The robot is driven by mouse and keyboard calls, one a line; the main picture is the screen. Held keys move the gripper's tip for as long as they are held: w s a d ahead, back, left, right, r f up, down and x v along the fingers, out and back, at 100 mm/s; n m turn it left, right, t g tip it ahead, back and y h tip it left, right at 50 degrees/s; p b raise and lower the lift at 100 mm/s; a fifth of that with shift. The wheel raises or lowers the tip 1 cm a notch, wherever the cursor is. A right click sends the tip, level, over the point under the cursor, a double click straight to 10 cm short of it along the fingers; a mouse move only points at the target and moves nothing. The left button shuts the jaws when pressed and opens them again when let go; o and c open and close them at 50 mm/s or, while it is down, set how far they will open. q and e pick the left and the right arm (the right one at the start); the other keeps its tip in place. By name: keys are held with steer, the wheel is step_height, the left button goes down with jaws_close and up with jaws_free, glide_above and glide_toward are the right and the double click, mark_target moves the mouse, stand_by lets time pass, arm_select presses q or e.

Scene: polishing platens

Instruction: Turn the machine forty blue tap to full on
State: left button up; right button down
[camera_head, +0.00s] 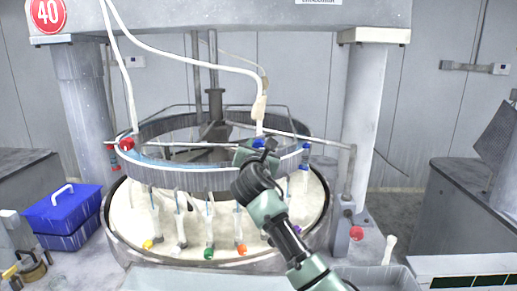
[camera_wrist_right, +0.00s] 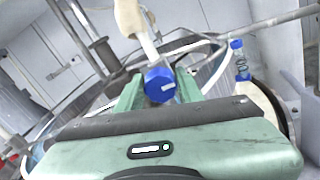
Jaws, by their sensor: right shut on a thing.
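The machine carries a red sign with 40 (camera_head: 47,14). Its blue tap (camera_head: 259,143) sits at the lower end of a pale hose and fitting, above the ring of the machine. My right gripper (camera_head: 258,152) reaches up to it from the lower right and partly covers it. In the right wrist view the blue tap (camera_wrist_right: 159,86) has a white mark on its face and lies between the two green fingers of my right gripper (camera_wrist_right: 160,92), which is shut on it. My left gripper is not in view.
A red tap (camera_head: 126,144) is on the left of the ring, and another blue-capped part (camera_head: 306,146) is on the right. Several coloured caps hang below the ring over the white basin (camera_head: 190,225). A blue box (camera_head: 62,209) stands at left, a grey tray (camera_head: 380,277) in front.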

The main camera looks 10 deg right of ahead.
steer(key=m, duration=0.2)
steer(key=m+b, duration=0.1)
steer(key=shift+f+m, duration=0.2)
steer(key=shift+m, duration=0.2)
steer(key=m+b, duration=0.2)
steer(key=m, duration=0.2)
steer(key=shift+d+f+m, duration=0.1)
steer(key=shift+m, duration=0.2)
steer(key=m+b, duration=0.2)
steer(key=m, duration=0.3)
steer(key=shift+f+b, duration=0.1)
steer(key=shift+b, duration=0.2)
steer(key=shift+m+b, duration=0.8)
steer(key=shift+m, duration=1.2)
steer(key=c, duration=0.9)
jaws_free()
steer(key=shift+s, duration=0.1)
